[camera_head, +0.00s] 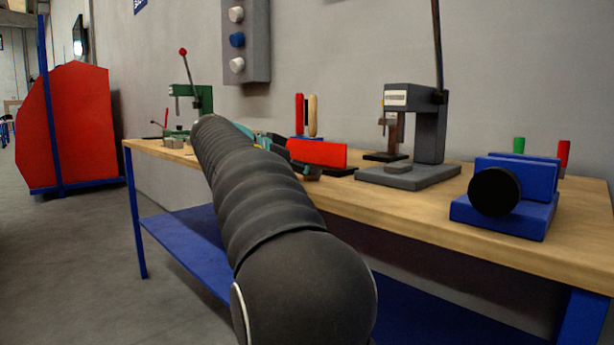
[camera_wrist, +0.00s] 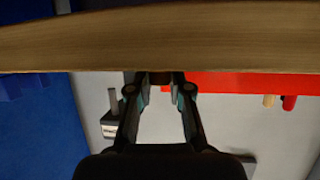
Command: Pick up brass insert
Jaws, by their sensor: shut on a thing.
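My gripper (camera_wrist: 160,84) points toward the workbench, and its two dark fingers with teal parts are closed in on a small brown thing (camera_wrist: 160,77). I take this to be the brass insert, though it is dark and mostly covered by the fingertips. In the head view my gripper (camera_head: 308,170) is largely behind my black arm, near the red panel, and the insert does not show there.
The wooden bench (camera_head: 420,210) carries a red panel (camera_head: 322,153), a grey press (camera_head: 430,135), a green press (camera_head: 201,98) and a blue vise-like block (camera_head: 520,182). Red and tan handles (camera_head: 306,115) stand behind the panel. A red cabinet (camera_head: 75,125) stands left. Floor between is clear.

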